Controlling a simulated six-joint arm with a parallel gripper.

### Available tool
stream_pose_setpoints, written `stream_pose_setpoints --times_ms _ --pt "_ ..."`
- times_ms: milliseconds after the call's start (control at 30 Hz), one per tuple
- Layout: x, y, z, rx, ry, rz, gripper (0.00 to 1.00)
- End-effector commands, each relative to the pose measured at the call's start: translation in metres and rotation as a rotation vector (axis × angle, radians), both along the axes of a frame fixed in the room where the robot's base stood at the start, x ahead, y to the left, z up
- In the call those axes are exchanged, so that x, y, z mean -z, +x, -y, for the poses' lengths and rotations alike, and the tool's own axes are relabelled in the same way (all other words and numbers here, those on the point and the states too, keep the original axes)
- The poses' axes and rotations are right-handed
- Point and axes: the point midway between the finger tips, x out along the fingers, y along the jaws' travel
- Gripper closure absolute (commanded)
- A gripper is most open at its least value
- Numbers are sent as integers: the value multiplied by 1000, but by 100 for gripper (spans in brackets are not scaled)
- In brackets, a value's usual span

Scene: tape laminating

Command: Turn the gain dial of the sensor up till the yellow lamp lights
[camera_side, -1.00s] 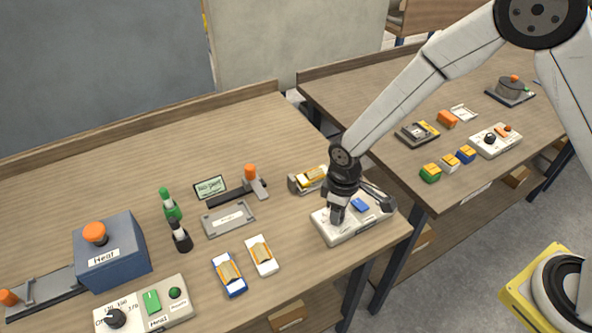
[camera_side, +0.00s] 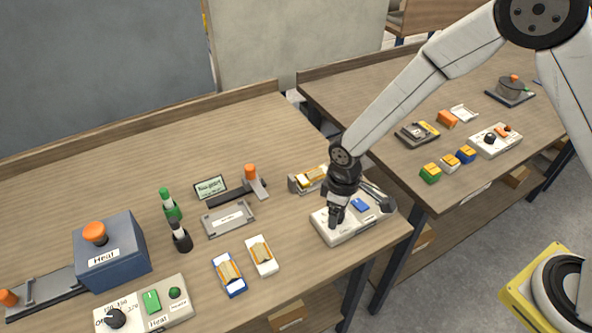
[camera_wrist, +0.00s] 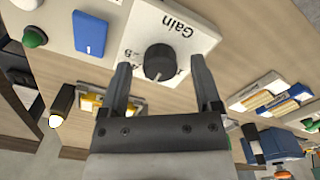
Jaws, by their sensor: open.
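The pale sensor box (camera_side: 345,234) sits near the right front of the main table. In the wrist view its face (camera_wrist: 200,45) carries the word Gain and a black gain dial (camera_wrist: 159,62) with a light pointer mark. My gripper (camera_wrist: 163,70) is open, with one finger on each side of the dial; I cannot tell whether either finger touches it. In the side view my gripper (camera_side: 335,224) is down at the box and hides the dial. I cannot make out a lit yellow lamp on the box.
A blue switch (camera_wrist: 90,34) and a green button (camera_wrist: 35,38) share the box face. A metal holder (camera_side: 297,184) stands close behind. Two cards, blue-edged (camera_side: 228,288) and white (camera_side: 261,268), lie to the left. A small display (camera_side: 210,187) stands farther back.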

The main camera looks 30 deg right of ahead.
Motion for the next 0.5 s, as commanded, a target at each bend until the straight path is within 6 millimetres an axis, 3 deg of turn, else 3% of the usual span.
stream_pose_setpoints --times_ms 267,500 --pt "-17 0 0 0 1 1 19" --pt "-45 1 0 0 1 3 19"
